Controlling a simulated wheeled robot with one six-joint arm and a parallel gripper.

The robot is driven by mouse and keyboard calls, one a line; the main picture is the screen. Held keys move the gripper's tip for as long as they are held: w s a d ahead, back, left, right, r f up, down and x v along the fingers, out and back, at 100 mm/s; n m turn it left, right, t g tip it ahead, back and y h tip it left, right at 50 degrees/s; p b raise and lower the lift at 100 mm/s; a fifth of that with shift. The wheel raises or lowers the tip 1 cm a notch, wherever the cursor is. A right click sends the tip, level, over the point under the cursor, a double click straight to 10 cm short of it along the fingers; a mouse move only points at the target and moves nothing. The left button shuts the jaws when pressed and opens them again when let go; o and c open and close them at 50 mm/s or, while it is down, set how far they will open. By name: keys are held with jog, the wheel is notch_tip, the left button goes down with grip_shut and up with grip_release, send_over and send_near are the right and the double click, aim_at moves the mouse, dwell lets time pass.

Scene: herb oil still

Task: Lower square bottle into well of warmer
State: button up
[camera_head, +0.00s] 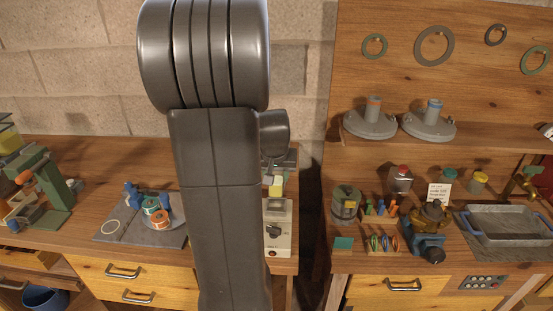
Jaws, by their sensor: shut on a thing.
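My own arm fills the middle of the view and hides much of the bench behind it. A small part of my gripper (272,161) shows past the arm's right edge, dark and pointing down; its fingertips are mostly hidden. Just below it is a small pale yellow, square-sided thing (276,190), which looks like the square bottle in my gripper's hold. A white device with a dark knob and a red button (279,236), likely the warmer, stands below it on the left bench. Its left part and its well are hidden, so I cannot tell whether the bottle touches it.
A grey mat (112,230) with orange and green spools lies left of my arm. A green machine (47,183) stands far left. Across a gap, the right bench holds a grey-green can (345,205), a blue-based brass device (428,245) and a grey tray (508,210).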

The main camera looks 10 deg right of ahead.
aim_at(276, 192)
jog(key=shift+s+f, duration=0.15)
jog(key=shift+s, duration=0.1)
jog(key=shift+f+b, duration=1.15)
jog(key=shift+f, duration=0.5)
jog(key=shift+f+b, duration=0.85)
jog(key=shift+b, duration=0.15)
jog(key=shift+f+b, duration=0.5)
jog(key=shift+b, duration=0.05)
dwell(0.5)
jog(key=o, duration=1.2)
jog(key=shift+c, duration=0.2)
jog(key=shift+c, duration=0.5)
